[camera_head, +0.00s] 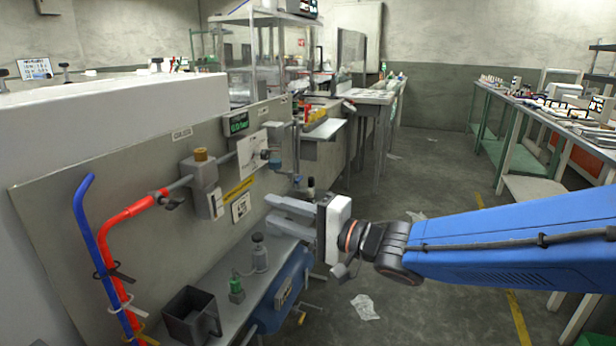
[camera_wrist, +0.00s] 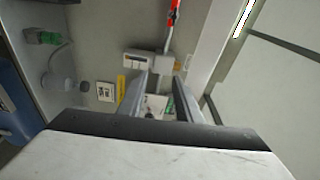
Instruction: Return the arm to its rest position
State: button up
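My gripper (camera_head: 284,216) is at the end of my blue arm, which reaches in from the right in the head view. Its two grey fingers point left toward the grey panel (camera_head: 148,243), above the narrow bench shelf. The fingers are spread apart with nothing seen between them. In the wrist view my gripper (camera_wrist: 163,84) also shows two separated fingers, with the panel beyond them. I cannot tell the exact gap between the fingertips and the panel.
The panel carries a valve box (camera_head: 203,181), red and blue hoses and a green display (camera_head: 236,123). A dark open bin (camera_head: 191,316) and a grey bottle (camera_head: 260,253) stand on the shelf below. Crumpled paper (camera_head: 364,307) lies on the floor. Benches line the right; the aisle between is mostly clear.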

jog(key=w+d+f+t+h, duration=0.1)
jog(key=w+d+t+h, duration=0.45)
jog(key=d, duration=0.75)
jog(key=s+d+f+h, duration=0.15)
jog(key=d+h, duration=0.25)
jog(key=d, duration=0.4)
jog(key=d+f+h, duration=0.3)
jog(key=d+h, duration=0.1)
jog(key=d, duration=0.4)
jog(key=s+d+f+n+g+h, duration=0.1)
jog(key=s+d+f+g, duration=0.3)
jog(key=s, duration=0.6)
jog(key=s+d+f+n+g+h, duration=0.2)
jog(key=s+d+f+n+g, duration=0.1)
jog(key=s, duration=0.8)
jog(key=d+f+g, duration=0.1)
jog(key=d+f, duration=0.1)
jog(key=d, duration=0.1)
jog(key=shift+d+f+n, duration=0.25)
jog(key=shift+d+n, duration=0.05)
jog(key=shift+d, duration=0.05)
